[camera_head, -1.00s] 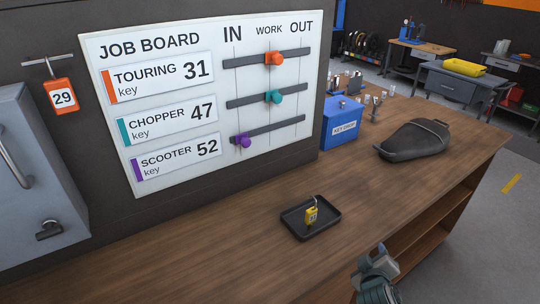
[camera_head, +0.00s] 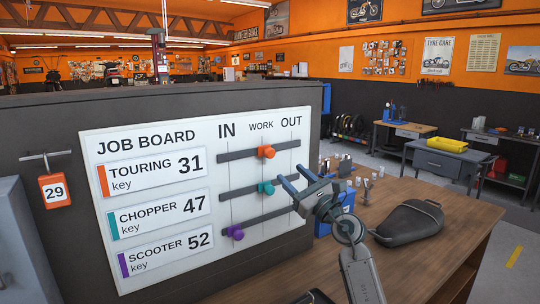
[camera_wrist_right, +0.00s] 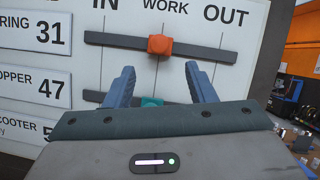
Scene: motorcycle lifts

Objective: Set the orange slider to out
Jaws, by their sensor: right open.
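The orange slider (camera_head: 266,151) sits on the top rail of the job board (camera_head: 140,141), under WORK, between IN and OUT. In the right wrist view the orange slider (camera_wrist_right: 160,45) is ahead, with bare rail to its right towards OUT. My right gripper (camera_head: 292,171) is open and empty in front of the board, below and right of the orange slider in the head view. In the wrist view its two fingers (camera_wrist_right: 159,68) point up at the board, apart from the orange slider. My left gripper is not in view.
The teal slider (camera_head: 266,188) is under WORK on the middle rail; the purple slider (camera_head: 236,232) is at IN on the lowest. A blue key box (camera_head: 347,202), partly hidden by my right arm, and a black seat (camera_head: 409,222) stand on the wooden bench (camera_head: 450,250).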

